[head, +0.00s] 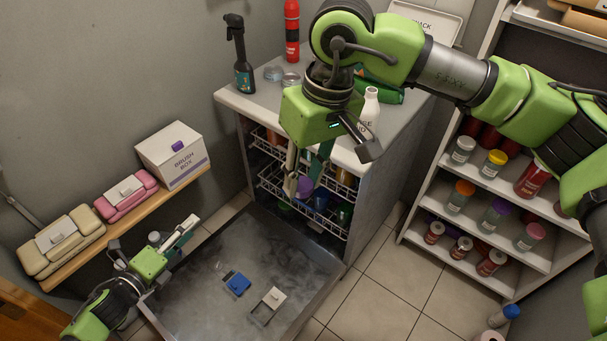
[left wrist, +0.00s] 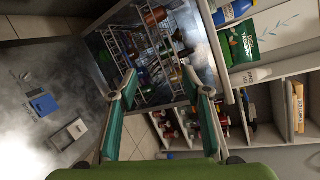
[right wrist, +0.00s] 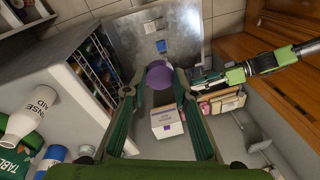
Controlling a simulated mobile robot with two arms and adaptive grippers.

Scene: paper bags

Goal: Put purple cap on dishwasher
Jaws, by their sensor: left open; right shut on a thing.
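A round purple cap (head: 304,187) is held between the fingertips of my right gripper (head: 303,180), in front of the dishwasher racks. In the right wrist view the purple cap (right wrist: 160,75) sits at the tips, held above the floor. The dishwasher's top (head: 228,97) is a light counter. Its front is open, with its grey door (head: 205,300) lowered and wire racks (head: 270,180) of dishes inside. My left gripper (head: 185,235) is open and empty beside the door's left edge; its fingers (left wrist: 160,92) are spread apart in the left wrist view.
Jars fill shelves (head: 460,210) at right.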

